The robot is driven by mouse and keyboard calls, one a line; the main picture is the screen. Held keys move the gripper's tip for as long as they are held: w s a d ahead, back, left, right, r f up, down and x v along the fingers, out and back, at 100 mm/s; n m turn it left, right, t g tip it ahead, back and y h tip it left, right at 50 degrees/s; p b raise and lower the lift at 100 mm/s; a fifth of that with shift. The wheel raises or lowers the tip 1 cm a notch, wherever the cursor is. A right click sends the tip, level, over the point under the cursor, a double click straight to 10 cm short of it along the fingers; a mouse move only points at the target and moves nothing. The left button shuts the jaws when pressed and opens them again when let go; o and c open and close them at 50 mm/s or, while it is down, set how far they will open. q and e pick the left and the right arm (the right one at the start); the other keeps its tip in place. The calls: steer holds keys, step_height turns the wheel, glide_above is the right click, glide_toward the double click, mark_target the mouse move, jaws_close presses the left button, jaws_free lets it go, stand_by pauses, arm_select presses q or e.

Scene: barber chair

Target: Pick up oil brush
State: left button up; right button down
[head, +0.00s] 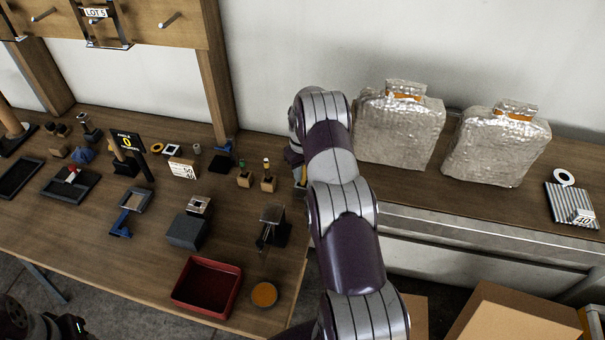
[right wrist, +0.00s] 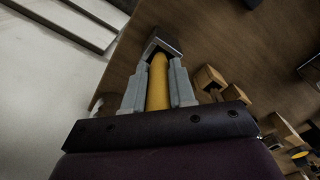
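The oil brush (right wrist: 157,82) shows in the right wrist view as a yellow, round handle with a dark, squared end beyond the fingertips. My right gripper (right wrist: 159,68) has its two grey fingers close against both sides of this handle and looks shut on it. In the head view my right arm reaches to the workbench's right end by the wall, and it hides most of the gripper and brush there. Of my left arm, only a dark part (head: 65,326) shows in the bottom left corner; its fingers cannot be made out.
The wooden workbench (head: 80,225) holds a red tray (head: 206,287), a round orange-topped tin (head: 264,294), a dark grey box (head: 187,231) and small wooden-based bottles (head: 245,179). Two silver wrapped packages (head: 399,128) stand to the right. Cardboard boxes (head: 510,318) lie below.

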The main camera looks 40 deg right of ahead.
steer(key=shift+w+r, duration=0.1)
steer(key=shift+r, duration=0.05)
step_height(320, 180, up, 7)
steer(key=shift+r+b, duration=0.1)
steer(key=shift+b, duration=1.05)
step_height(320, 180, up, 2)
steer(key=shift+p, duration=0.65)
steer(key=shift+r, duration=0.3)
stand_by(0.4)
